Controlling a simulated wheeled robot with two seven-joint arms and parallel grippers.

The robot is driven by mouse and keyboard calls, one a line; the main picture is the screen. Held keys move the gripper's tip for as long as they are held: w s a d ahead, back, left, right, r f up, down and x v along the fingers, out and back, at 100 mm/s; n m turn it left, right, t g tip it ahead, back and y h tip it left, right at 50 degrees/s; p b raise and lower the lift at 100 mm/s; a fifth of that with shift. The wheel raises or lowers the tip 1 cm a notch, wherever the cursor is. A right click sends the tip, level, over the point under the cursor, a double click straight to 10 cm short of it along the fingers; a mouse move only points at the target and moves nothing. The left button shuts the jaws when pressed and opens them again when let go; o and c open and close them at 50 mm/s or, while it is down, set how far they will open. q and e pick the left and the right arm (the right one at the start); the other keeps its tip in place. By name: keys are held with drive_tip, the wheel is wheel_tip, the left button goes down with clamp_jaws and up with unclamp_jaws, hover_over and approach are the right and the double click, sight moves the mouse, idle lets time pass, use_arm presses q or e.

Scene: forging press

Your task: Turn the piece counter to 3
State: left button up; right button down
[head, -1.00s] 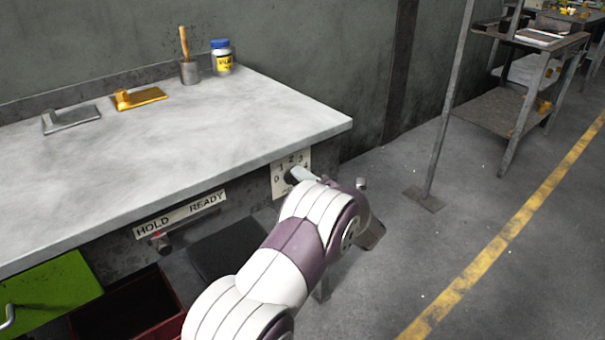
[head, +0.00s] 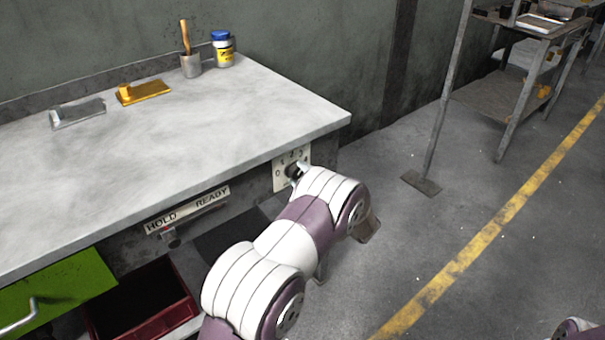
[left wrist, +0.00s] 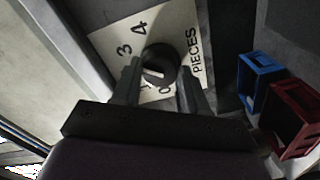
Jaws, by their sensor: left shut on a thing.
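The piece counter is a pale plate (head: 279,184) with numbers around a dark round knob (head: 291,170), on the bench front below the right corner of the top. In the left wrist view the plate (left wrist: 184,25) shows 3, 4, 0 and the word PIECES. The knob (left wrist: 165,56) carries a white mark toward the lower left; which number it points at I cannot tell, as a finger hides part of the scale. My left gripper (left wrist: 158,77) is shut on the knob, one finger on each side. In the head view my arm hides most of this gripper (head: 300,170). My right gripper is out of view.
A HOLD/READY plate (head: 187,209) with a small lever is left of the counter. A green drawer front (head: 60,295) and a red bin (head: 140,325) are below. The bench top (head: 200,120) overhangs the counter. Open floor lies right, before a metal shelf (head: 500,95).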

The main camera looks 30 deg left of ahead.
use_arm(q)
drive_tip(key=shift+f, duration=0.1)
idle(0.3)
drive_tip(key=o, duration=1.1)
drive_tip(key=shift+c, duration=0.2)
drive_tip(key=p+v, duration=0.2)
drive_tip(key=v, duration=1)
drive_tip(key=shift+d, duration=0.35)
drive_tip(key=shift+s, duration=0.1)
